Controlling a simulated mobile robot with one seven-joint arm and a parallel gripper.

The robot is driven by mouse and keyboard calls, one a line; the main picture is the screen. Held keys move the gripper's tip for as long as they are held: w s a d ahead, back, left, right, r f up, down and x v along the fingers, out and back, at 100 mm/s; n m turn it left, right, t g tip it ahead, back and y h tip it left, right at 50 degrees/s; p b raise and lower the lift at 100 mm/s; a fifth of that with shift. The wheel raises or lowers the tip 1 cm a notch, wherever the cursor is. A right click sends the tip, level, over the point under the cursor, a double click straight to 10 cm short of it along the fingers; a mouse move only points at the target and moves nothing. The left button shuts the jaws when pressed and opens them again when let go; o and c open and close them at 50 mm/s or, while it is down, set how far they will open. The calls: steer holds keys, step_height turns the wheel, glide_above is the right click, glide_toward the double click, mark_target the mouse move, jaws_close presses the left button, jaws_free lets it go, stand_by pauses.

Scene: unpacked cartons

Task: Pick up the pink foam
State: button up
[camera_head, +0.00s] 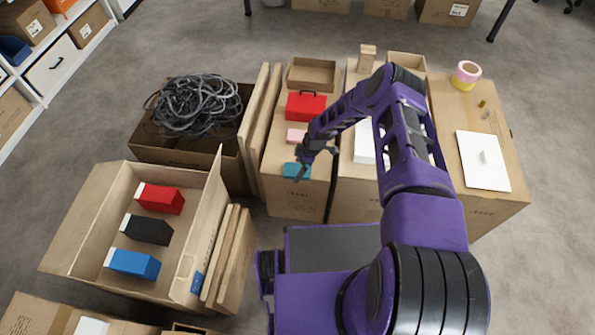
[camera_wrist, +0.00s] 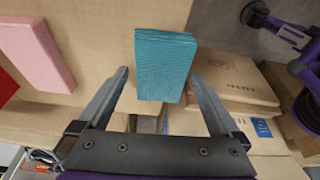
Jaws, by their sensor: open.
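The pink foam (camera_head: 296,136) is a small flat block on top of a carton, just in front of a red toolbox (camera_head: 306,106). In the wrist view the pink foam (camera_wrist: 38,55) lies at the upper left, outside the jaws. My gripper (camera_head: 302,163) is over the same carton, close to a teal block (camera_head: 292,171). In the wrist view my gripper (camera_wrist: 159,73) is open, and the teal block (camera_wrist: 165,62) shows between and past its fingertips. I see no contact with it.
An open carton (camera_head: 75,235) at the left holds red, black and blue boxes. A carton behind it holds tangled grey cable (camera_head: 195,103). Upright cardboard panels (camera_head: 262,120) stand left of the foam's carton. A white box (camera_head: 364,143) is to the right.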

steer(key=shift+r, duration=0.1)
steer(key=c, duration=1.2)
